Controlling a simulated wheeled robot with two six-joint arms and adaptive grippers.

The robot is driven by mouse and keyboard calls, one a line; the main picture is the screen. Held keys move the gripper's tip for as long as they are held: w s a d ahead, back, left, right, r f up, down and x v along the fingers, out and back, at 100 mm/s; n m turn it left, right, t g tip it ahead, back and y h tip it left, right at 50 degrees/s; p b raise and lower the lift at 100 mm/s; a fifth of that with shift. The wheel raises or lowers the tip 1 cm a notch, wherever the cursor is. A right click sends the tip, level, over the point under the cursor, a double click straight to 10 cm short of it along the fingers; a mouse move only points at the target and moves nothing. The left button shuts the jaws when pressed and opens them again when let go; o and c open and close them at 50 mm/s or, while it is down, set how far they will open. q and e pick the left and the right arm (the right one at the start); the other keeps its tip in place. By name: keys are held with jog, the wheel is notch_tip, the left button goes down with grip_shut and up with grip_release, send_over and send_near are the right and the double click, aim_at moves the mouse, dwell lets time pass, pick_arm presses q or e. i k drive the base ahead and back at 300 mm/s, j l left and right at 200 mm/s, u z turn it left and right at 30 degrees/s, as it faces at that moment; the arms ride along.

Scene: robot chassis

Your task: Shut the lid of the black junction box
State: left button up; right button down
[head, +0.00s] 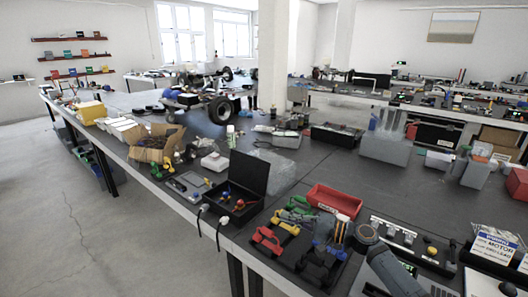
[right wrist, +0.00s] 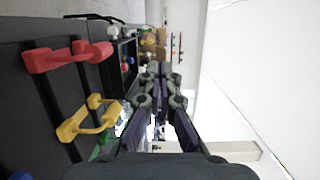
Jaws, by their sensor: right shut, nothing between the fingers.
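The black junction box (head: 250,213) stands near the front edge of the bench in the head view. Its lid (head: 249,172) is open and stands up along the back. In the right wrist view the box (right wrist: 117,60) shows small, left of and beyond the fingertips. My right gripper (head: 284,214) reaches in from the right and is to the right of the box, apart from the lid. In the right wrist view its fingers (right wrist: 160,70) are shut and empty. My left gripper is not in view.
A red bin (head: 335,201) stands behind. A cardboard box (head: 157,146) and a white box (head: 215,161) stand beyond the junction box.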

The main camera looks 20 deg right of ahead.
aim_at(250, 172)
jog(key=i+l, duration=0.35)
jog(key=i, duration=0.2)
jog(key=i+l, duration=0.4)
jog(key=i, duration=0.15)
